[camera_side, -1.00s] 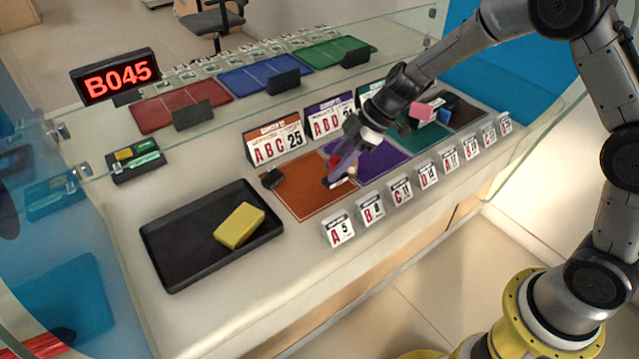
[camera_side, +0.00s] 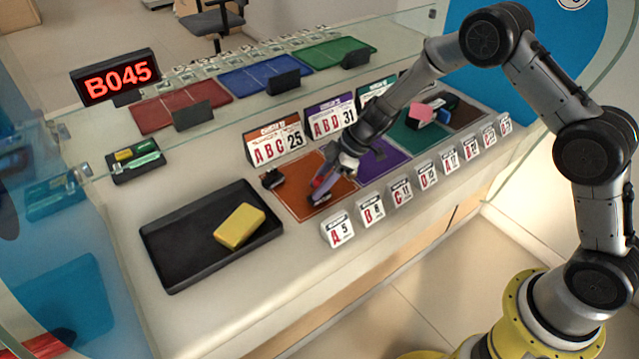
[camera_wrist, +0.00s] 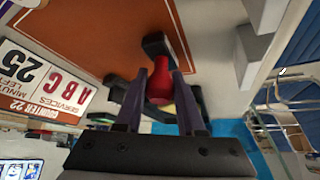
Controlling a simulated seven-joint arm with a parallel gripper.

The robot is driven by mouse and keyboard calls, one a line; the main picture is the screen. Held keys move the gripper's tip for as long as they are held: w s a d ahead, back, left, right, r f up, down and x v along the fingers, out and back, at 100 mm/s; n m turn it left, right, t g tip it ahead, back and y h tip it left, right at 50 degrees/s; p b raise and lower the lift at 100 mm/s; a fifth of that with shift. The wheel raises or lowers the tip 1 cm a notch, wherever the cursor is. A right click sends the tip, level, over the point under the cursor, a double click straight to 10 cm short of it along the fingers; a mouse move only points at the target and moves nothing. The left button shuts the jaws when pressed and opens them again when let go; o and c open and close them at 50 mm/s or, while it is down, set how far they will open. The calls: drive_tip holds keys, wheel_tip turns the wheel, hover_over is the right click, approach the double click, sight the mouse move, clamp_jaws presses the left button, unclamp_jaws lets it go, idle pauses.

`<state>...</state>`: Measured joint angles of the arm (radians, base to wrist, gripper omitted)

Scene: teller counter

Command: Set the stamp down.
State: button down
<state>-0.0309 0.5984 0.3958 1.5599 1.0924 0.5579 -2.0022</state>
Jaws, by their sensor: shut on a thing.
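My gripper (camera_side: 319,190) is shut on a stamp with a red handle (camera_side: 317,181), low over the orange mat (camera_side: 287,195). In the wrist view, the red handle (camera_wrist: 160,88) sits between the two purple-grey fingers, and the stamp's dark base (camera_wrist: 155,44) points away from my gripper towards the orange mat (camera_wrist: 75,25). I cannot tell whether the base touches the mat.
A black tray (camera_side: 180,250) with a yellow block (camera_side: 239,226) is to the left. Number cards (camera_side: 338,230) line the front; a sign "ABC 25" (camera_side: 275,142) stands behind. Pink block (camera_side: 420,115) is right.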

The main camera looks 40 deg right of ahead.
drive_tip(key=shift+f, duration=0.15)
drive_tip(key=c, duration=0.5)
unclamp_jaws()
